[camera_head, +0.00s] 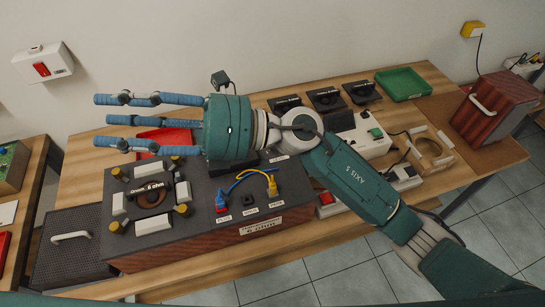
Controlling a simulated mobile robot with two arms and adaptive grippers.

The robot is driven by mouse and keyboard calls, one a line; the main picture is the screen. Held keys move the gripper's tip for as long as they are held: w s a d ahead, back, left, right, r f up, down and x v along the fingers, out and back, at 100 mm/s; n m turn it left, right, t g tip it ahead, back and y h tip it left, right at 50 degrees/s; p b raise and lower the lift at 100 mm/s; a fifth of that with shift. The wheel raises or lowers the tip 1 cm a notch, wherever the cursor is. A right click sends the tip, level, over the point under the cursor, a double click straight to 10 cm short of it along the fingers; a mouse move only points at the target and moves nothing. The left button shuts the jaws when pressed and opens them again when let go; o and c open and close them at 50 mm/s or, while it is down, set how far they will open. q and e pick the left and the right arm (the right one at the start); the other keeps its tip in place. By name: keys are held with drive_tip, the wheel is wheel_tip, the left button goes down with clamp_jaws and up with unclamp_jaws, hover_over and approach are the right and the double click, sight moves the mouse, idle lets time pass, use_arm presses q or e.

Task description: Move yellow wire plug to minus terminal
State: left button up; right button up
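A yellow wire plug (272,188) is at the right-hand labelled spot on the dark top of the wooden-sided box (215,225). Its yellow wire arches left to meet a blue wire (236,183). A blue plug (220,201) with a red part at its base is at the left-hand labelled spot. A small dark socket (249,199) lies between them. The labels are too small to read surely, so I cannot tell which terminal is minus. My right gripper (115,121) is open and empty, above the box's back left, its fingers pointing left. My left gripper is out of view.
A resistor unit with knobs (150,195) sits on the box's left. A red tray (162,142) lies partly hidden behind my gripper. Black stands (325,98), a green tray (402,83) and a white device (365,138) are on the table's right. A dark red case (495,105) stands at far right.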

drive_tip(key=s+a+f+n+g+h, duration=0.1)
drive_tip(key=s+f+n+g+h, duration=0.2)
drive_tip(key=f+n+h, duration=0.25)
drive_tip(key=n+t+h, duration=0.4)
drive_tip(key=t+h, duration=0.2)
drive_tip(key=h, duration=0.9)
hover_over(273, 185)
wheel_tip(273, 185, down, 16)
wheel_tip(273, 185, down, 10)
drive_tip(key=p, duration=0.4)
drive_tip(key=shift+f, duration=0.55)
